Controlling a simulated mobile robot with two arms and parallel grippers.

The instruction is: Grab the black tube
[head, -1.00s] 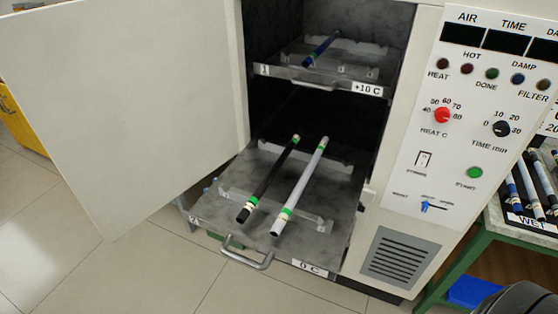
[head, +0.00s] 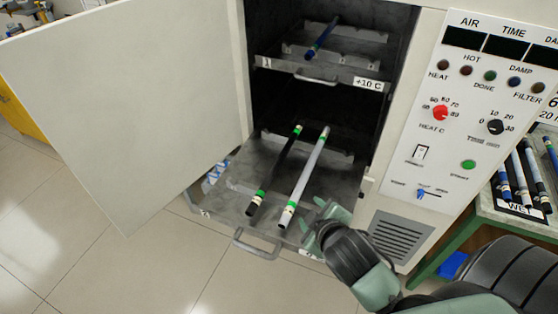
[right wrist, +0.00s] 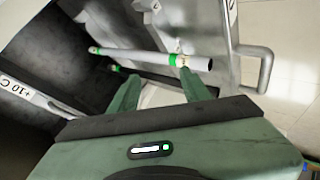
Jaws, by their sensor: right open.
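The black tube (head: 275,170) with green and pale bands lies on the pulled-out lower tray (head: 235,185) of the oven. A white tube (head: 307,172) with green bands lies beside it on the right, a small gap between them. My right gripper (head: 315,220) is open and empty at the tray's front right corner, nearer the white tube than the black one. My left gripper is not in view.
The oven door (head: 130,110) stands open at the left. An upper tray (head: 330,68) holds a blue tube (head: 322,38). The control panel (head: 480,120) is at the right, with several tubes on a green-framed table (head: 485,205) beside it. A handle (head: 258,245) sticks out from the lower tray.

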